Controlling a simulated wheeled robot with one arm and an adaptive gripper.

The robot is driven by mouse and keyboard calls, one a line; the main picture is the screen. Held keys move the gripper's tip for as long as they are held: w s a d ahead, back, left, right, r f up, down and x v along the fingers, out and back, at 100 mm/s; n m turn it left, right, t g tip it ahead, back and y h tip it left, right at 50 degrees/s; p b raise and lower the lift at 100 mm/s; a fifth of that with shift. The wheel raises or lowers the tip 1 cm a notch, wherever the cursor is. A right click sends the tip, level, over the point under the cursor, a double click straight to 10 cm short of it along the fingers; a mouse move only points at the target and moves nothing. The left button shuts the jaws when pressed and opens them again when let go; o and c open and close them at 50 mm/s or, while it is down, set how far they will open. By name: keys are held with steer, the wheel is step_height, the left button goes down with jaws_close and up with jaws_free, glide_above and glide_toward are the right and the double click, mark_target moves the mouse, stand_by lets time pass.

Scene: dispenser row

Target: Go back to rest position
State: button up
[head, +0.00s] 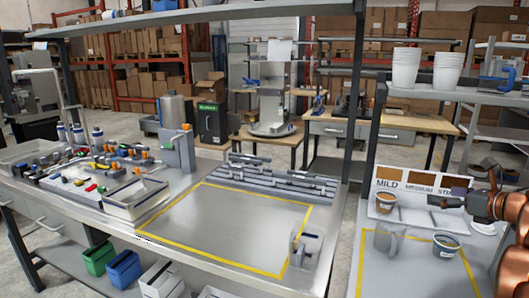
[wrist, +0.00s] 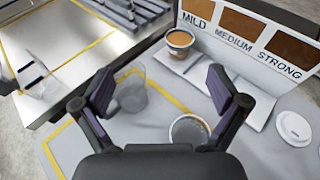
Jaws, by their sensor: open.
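My gripper (wrist: 163,95) is open in the wrist view, its two dark fingers spread apart with nothing between them that I can see held. In the head view my gripper (head: 447,201) is at the right, above the right table by the strength sign. A clear cup (wrist: 131,96) stands below, near the left finger. A cup with a pale rim (wrist: 188,131) is partly hidden by the gripper body. In the head view the clear cup (head: 389,239) and the dark-banded cup (head: 446,245) stand on the right table.
A small cup with orange-brown contents (wrist: 180,41) stands before the MILD, MEDIUM, STRONG sign (wrist: 235,42). A white lid (wrist: 294,128) lies at the right. Stacked white cups (head: 406,68) stand on the shelf above. A clear container (head: 306,246) stands on the left table.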

steer(key=w+d+r+m+t+h, duration=0.2)
steer(key=w+r+m+h, duration=0.3)
steer(key=r+m+h, duration=0.5)
steer(key=s+a+f+m+g+y, duration=0.1)
steer(key=s+a+f+m+g, duration=0.5)
steer(key=s+a+f+m, duration=0.55)
steer(key=s+a+f+m+g, duration=0.6)
steer(key=s+a+f+m, duration=0.25)
steer(key=s+m, duration=0.55)
steer(key=s+a+f+m+g+y, duration=0.2)
steer(key=s+a+f+g, duration=0.1)
steer(key=s+a, duration=0.5)
steer(key=s+a+f+m+g+y, duration=0.2)
steer(key=s+a+f+g, duration=0.15)
steer(key=s+a, duration=0.45)
steer(key=w+d+b+x, duration=0.1)
steer(key=w+b+x, duration=0.1)
steer(key=b+x, duration=0.9)
steer(key=s+p+v, duration=0.2)
steer(key=p+v, duration=0.6)
steer(key=p, duration=0.1)
steer(key=s+r+p+v, duration=0.1)
steer(key=s+p+v, duration=0.1)
steer(key=p+v, duration=0.6)
steer(key=shift+w+r+t+p, duration=0.25)
steer(key=shift+t+p, duration=0.1)
steer(key=shift+t, duration=0.1)
